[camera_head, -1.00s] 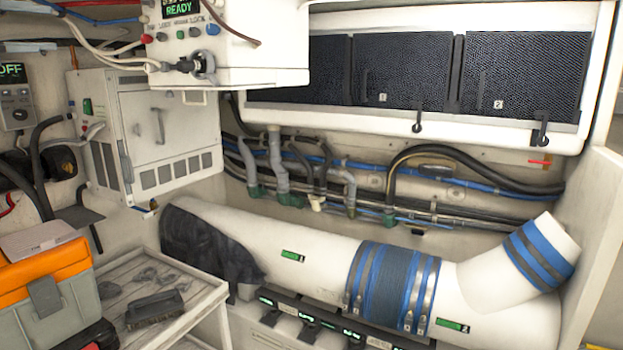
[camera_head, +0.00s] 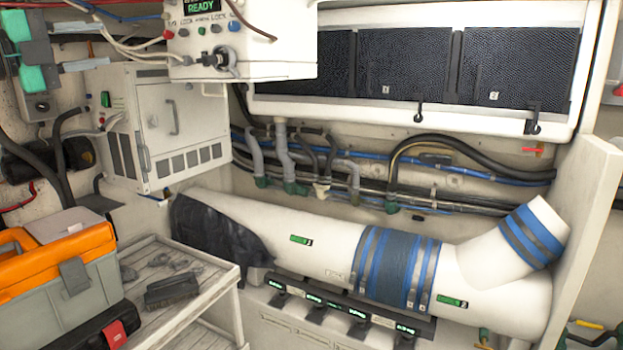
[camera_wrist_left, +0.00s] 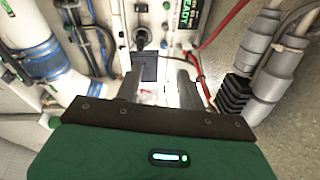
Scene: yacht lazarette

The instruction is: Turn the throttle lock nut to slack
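A white control box (camera_head: 245,45) with a green READY display hangs at the upper middle of the head view. Small coloured buttons and partly legible LOCK lettering are on its front. A dark round knob or nut with a grey ring (camera_head: 222,62) sticks out of its lower front. I cannot tell for sure that it is the throttle lock nut. A similar dark knob (camera_wrist_left: 142,38) shows in the left wrist view, beyond the fingertips. My left gripper (camera_head: 105,52) is at the upper left, left of the box and apart from it. Its fingers (camera_wrist_left: 158,82) are open and empty. My right gripper is out of view.
A white cabinet (camera_head: 165,125) stands below and left of the box. Cables (camera_head: 115,40) run to the box's left side. An orange and grey toolbox (camera_head: 60,262) and a brush (camera_head: 172,290) are on a wooden bench at the lower left. A large white duct (camera_head: 320,235) crosses below.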

